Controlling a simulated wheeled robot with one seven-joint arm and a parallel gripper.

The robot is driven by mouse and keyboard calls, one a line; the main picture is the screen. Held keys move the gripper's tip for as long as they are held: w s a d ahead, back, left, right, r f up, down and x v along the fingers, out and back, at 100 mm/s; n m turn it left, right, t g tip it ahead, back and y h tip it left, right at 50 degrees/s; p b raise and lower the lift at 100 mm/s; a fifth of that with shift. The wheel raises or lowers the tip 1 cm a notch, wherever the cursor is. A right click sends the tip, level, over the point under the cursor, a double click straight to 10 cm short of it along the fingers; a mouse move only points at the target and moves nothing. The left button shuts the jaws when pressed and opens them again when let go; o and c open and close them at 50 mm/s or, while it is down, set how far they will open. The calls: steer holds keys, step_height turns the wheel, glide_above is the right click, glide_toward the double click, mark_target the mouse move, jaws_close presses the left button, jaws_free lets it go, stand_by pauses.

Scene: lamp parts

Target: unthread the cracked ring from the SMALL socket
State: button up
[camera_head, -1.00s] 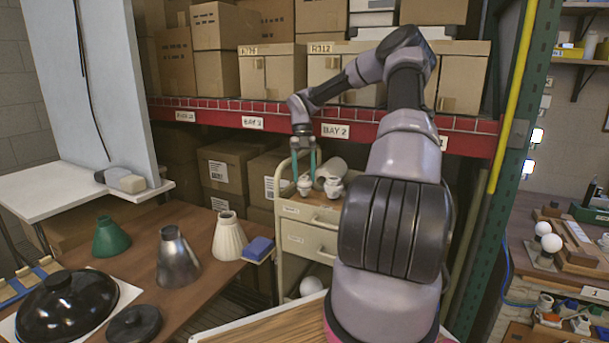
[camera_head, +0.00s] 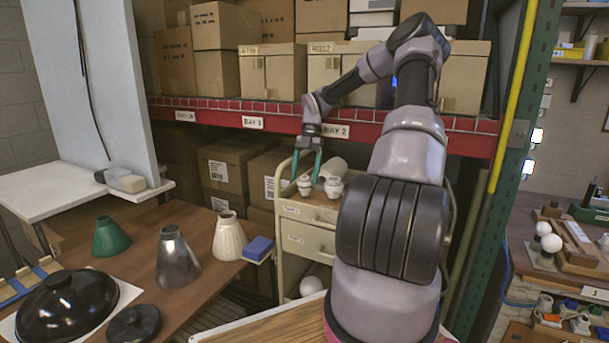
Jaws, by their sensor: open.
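Two small white sockets stand side by side on top of a cream drawer cabinet, the left socket (camera_head: 304,187) a little smaller than the right socket (camera_head: 333,188). My gripper (camera_head: 305,178) points down over the left socket, with its two green fingers apart. The fingertips are near the top of that socket, one toward each side. I cannot tell whether they touch it. The gripper appears empty. The ring and its crack are too small to make out.
The cream cabinet (camera_head: 306,239) stands below the red shelf beam (camera_head: 270,107). A pale cylinder (camera_head: 334,166) lies behind the sockets. The brown table (camera_head: 205,277) at left holds several lamp shades, a blue block (camera_head: 259,246) and a black dome (camera_head: 68,305).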

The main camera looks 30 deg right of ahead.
steer(key=m, duration=0.2)
steer(key=d+m+t, duration=0.1)
steer(key=m, duration=0.1)
steer(key=m+y, duration=0.1)
steer(key=m, duration=0.1)
steer(key=shift+s+d+t, duration=0.2)
steer(key=shift+s+t, duration=0.1)
steer(key=shift+t, duration=0.1)
steer(key=shift+a+m+t, duration=0.1)
steer(key=shift+m+t, duration=0.4)
steer(key=shift+m, duration=0.6)
steer(key=shift+a, duration=0.1)
jaws_close()
steer(key=n, duration=0.1)
steer(key=n+g, duration=0.1)
steer(key=shift+w+a+n, duration=0.2)
steer(key=shift+w+n, duration=0.1)
steer(key=n, duration=0.2)
steer(key=n+g, duration=0.1)
steer(key=n, duration=0.1)
steer(key=shift+a+r+h, duration=0.1)
steer(key=shift+r+h, duration=0.1)
steer(key=shift+h, duration=0.2)
steer(key=c, duration=0.7)
jaws_free()
steer(key=shift+f, duration=0.1)
jaws_close()
steer(key=shift+v, duration=0.85)
steer(key=shift+s, duration=0.15)
